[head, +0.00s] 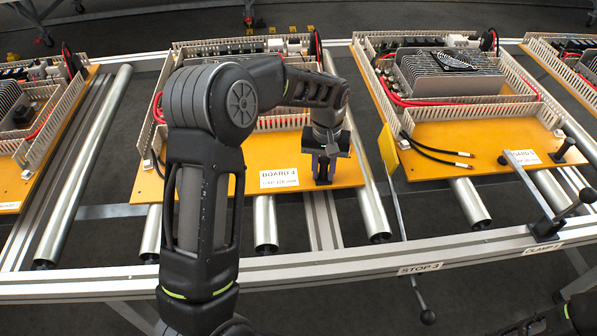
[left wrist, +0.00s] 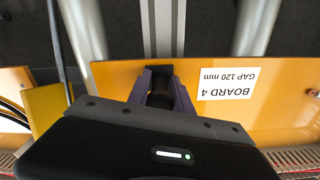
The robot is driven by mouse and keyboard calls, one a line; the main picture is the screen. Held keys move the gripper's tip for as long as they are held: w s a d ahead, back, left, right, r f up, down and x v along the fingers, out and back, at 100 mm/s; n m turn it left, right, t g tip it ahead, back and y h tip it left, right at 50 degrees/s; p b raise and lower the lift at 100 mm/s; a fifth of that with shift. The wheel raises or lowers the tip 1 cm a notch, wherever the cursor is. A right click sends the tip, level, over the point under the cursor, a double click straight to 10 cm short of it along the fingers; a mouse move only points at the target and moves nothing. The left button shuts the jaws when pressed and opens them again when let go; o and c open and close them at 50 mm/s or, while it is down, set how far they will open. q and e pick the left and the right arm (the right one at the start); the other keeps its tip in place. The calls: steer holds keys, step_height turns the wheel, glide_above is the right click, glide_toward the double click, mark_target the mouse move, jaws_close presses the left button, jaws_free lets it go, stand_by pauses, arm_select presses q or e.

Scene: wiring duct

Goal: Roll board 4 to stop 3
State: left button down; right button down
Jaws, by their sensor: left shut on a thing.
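Board 4 (head: 220,187) is an orange panel on the rollers, carrying a wiring duct frame and a white label reading BOARD 4, GAP 120 mm. My left gripper (head: 325,168) is shut on a dark upright handle at the board's front right. In the left wrist view the gripper's fingers (left wrist: 160,88) sit either side of this black handle (left wrist: 161,95), beside the label. Stop 3 is a yellow plate (head: 388,150) standing right of board 4, with a rod running down past the STOP 3 label (head: 420,268). A gap shows between plate and board.
Another orange board (head: 460,180) lies right of the stop, with black cable ends and a clamp lever (head: 550,228) labelled CLAMP 3 at its front. A further board (head: 10,185) lies at the left.

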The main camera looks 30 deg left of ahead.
mark_target(355, 177)
arm_select(q)
steer(key=w+d, duration=0.1)
steer(key=d, duration=0.1)
steer(key=w+d, duration=0.4)
steer(key=shift+d+r+p, duration=0.1)
steer(key=shift+d+p, duration=0.2)
steer(key=shift+d, duration=0.05)
steer(key=shift+w, duration=0.1)
steer(key=c, duration=1.3)
jaws_free()
steer(key=shift+w+d, duration=0.1)
steer(key=shift+d, duration=0.1)
steer(key=shift+a, duration=0.1)
steer(key=shift+r, duration=0.35)
step_height(355, 177, up, 7)
